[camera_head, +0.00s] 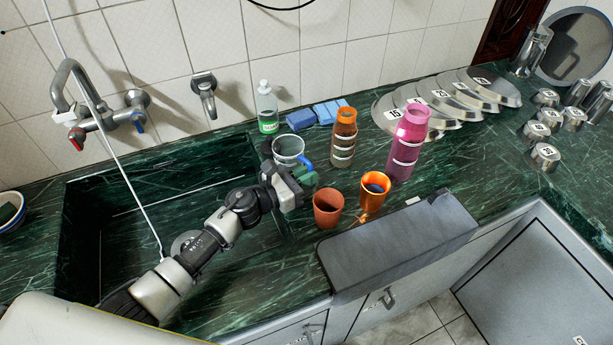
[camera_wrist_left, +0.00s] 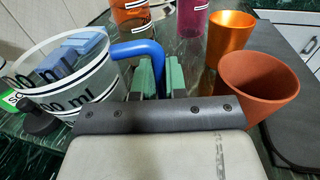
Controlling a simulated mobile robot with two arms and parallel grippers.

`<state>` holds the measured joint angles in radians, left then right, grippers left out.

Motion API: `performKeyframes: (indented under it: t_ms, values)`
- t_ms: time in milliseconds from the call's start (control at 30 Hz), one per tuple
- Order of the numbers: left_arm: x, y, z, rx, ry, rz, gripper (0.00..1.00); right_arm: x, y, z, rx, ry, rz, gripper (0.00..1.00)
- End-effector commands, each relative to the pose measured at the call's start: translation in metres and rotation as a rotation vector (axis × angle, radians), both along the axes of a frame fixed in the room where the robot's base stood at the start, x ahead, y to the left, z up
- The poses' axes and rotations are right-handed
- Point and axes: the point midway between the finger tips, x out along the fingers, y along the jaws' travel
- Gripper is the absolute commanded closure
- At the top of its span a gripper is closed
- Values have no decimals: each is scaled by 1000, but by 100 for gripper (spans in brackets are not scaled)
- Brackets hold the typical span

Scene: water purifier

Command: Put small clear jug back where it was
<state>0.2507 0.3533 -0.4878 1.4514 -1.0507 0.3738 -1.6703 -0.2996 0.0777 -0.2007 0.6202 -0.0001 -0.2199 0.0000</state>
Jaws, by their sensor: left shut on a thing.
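The small clear jug (camera_head: 288,148) has a blue handle and stands roughly upright near the back right corner of the sink. My left gripper (camera_head: 304,176) is shut on its blue handle. In the left wrist view the jug (camera_wrist_left: 68,100) is at the left, with black volume markings, and its handle (camera_wrist_left: 138,50) runs to the green finger pads of my left gripper (camera_wrist_left: 150,80). I cannot tell whether the jug's base touches the counter; the gripper partly hides its lower part. My right gripper is not in view.
A terracotta cup (camera_head: 327,208) and an orange cup (camera_head: 373,193) stand close right of my left gripper. Behind are a brown bottle (camera_head: 343,140), pink bottle (camera_head: 406,145), blue sponges (camera_head: 300,120) and a soap bottle (camera_head: 267,108). The sink (camera_head: 110,215) lies left.

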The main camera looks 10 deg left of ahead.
Motion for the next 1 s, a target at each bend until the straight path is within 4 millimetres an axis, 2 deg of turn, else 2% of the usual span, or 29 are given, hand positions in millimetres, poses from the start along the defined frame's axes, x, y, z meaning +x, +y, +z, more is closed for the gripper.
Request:
performKeyframes:
  t_ms: [333,367,500,533,867,1000]
  values:
    - [0,0,-4,1,-2,0,100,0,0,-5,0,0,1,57]
    - [0,0,-3,1,-1,0,86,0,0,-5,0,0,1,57]
    - [0,0,-2,1,-1,0,65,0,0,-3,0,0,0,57]
    - [0,0,-2,1,-1,0,62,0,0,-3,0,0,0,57]
    - [0,0,2,1,-1,0,62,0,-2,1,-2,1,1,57]
    - [-12,13,-2,2,1,2,62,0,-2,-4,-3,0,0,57]
